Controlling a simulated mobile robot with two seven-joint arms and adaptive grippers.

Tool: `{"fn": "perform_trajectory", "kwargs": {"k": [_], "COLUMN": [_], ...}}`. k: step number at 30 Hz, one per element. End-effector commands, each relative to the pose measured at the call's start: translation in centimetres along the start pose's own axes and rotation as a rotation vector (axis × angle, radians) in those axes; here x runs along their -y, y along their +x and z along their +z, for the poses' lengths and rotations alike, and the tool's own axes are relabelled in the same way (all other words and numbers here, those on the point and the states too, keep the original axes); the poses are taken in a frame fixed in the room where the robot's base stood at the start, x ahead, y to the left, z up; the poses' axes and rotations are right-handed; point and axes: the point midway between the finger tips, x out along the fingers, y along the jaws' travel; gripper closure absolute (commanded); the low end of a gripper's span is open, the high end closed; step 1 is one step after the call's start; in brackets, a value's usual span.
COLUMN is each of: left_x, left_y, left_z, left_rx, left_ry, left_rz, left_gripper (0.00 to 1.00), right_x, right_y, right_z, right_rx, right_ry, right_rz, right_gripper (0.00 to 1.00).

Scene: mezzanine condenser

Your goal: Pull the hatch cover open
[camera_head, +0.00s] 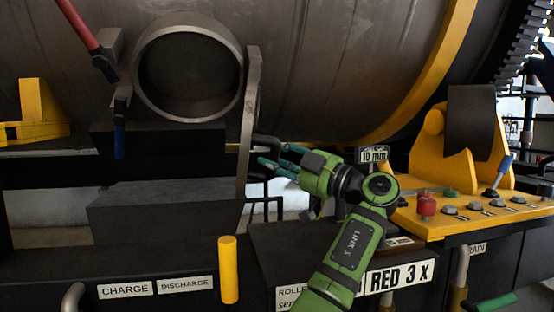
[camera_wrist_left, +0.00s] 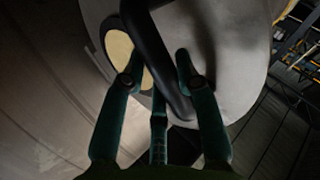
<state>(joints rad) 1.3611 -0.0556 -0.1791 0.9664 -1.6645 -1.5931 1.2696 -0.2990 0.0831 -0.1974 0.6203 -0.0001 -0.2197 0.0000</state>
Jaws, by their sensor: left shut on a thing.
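The hatch cover (camera_head: 249,120) is a grey plate seen almost edge-on, standing out from the right side of the round hatch opening (camera_head: 188,70) on the drum. The opening is uncovered and dark inside. My left gripper (camera_head: 272,162) is at the cover's right side, with its green fingers against a dark handle (camera_head: 266,142). In the left wrist view the cover is a broad grey disc (camera_wrist_left: 228,65), and the dark handle bar (camera_wrist_left: 153,45) runs between the fingers of my left gripper (camera_wrist_left: 160,78), which is shut on it. My right gripper is not in view.
A red lever (camera_head: 80,25) with a dark clamp is left of the opening. A yellow post (camera_head: 228,270) stands in front, below the cover. A yellow control panel (camera_head: 480,220) with a red knob (camera_head: 427,204) is at the right. A dark block (camera_head: 165,210) lies under the opening.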

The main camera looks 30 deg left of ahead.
Motion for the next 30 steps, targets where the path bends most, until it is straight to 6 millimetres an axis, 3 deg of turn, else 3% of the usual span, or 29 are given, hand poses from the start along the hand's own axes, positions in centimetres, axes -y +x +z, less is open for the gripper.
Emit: {"fn": "perform_trajectory", "kwargs": {"k": [11, 12, 13, 24, 30], "left_x": [-0.4, -0.4, -0.3, -0.3, -0.3], "left_y": [0.3, 0.3, 0.3, -0.1, -2.9], "left_z": [-0.8, -0.8, -0.8, -0.4, -0.4], "left_rx": [-0.012, -0.012, -0.011, -0.007, -0.005], "left_ry": [-0.009, -0.009, -0.009, -0.006, -0.004], "left_rz": [0.010, 0.010, 0.009, 0.008, 0.011], "left_gripper": [1.00, 0.53, 0.44, 0.44, 0.44], "right_x": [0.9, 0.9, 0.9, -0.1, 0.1], "right_y": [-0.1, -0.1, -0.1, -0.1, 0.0], "right_z": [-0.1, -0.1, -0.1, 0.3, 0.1], "right_rx": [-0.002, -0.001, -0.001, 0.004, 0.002], "right_ry": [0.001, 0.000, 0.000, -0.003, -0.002], "right_rz": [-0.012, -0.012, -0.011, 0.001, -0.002], "right_gripper": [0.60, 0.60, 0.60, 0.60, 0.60]}}
